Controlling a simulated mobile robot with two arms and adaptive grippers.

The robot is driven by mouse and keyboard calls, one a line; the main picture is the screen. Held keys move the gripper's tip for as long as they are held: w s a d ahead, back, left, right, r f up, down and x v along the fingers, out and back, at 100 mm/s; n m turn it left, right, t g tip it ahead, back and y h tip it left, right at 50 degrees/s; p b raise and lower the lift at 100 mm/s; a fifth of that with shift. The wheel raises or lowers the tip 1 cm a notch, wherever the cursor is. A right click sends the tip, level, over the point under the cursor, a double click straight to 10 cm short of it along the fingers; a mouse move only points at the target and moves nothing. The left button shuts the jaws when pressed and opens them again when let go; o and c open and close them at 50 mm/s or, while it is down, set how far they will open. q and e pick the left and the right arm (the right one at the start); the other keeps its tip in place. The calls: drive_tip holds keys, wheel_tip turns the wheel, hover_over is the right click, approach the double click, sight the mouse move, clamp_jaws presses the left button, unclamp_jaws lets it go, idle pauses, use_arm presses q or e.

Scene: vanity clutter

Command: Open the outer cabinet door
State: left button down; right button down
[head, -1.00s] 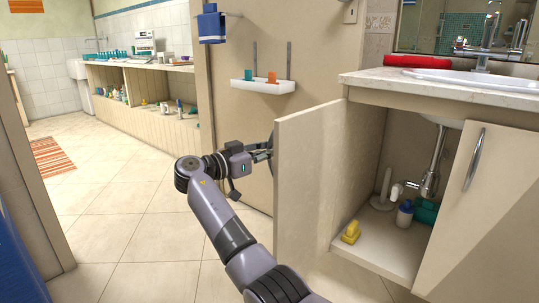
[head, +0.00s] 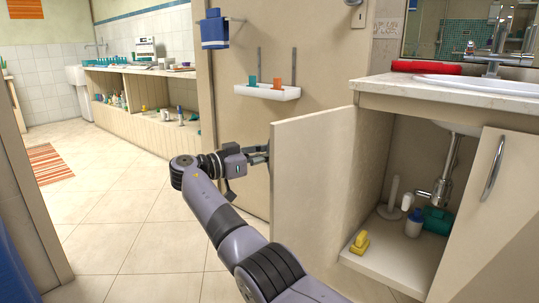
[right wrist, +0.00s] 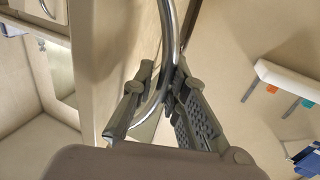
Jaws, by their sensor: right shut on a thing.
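The cabinet door (head: 312,190) under the sink stands swung wide open, its outer face turned away from the head camera. My right gripper (head: 262,153) reaches its far side from the left, and its fingertips are largely hidden behind the door's edge in the head view. In the right wrist view, my right gripper (right wrist: 163,88) is shut on the curved chrome door handle (right wrist: 172,38), which runs between the fingers. My left gripper is not in view.
The open cabinet holds a yellow object (head: 360,243), a white bottle (head: 414,224) and a teal container (head: 438,220) under the drain pipe. The other cabinet door (head: 490,220) is closed. A wall shelf (head: 267,91) hangs behind the open door. Tiled floor (head: 130,230) is clear at left.

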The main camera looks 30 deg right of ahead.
drive_tip(key=c, duration=1.8)
unclamp_jaws()
drive_tip(key=shift+d, duration=0.1)
drive_tip(key=shift+c, duration=0.2)
drive_tip(key=a, duration=0.7)
drive_tip(key=shift+s+a, duration=0.2)
drive_tip(key=shift+a, duration=0.1)
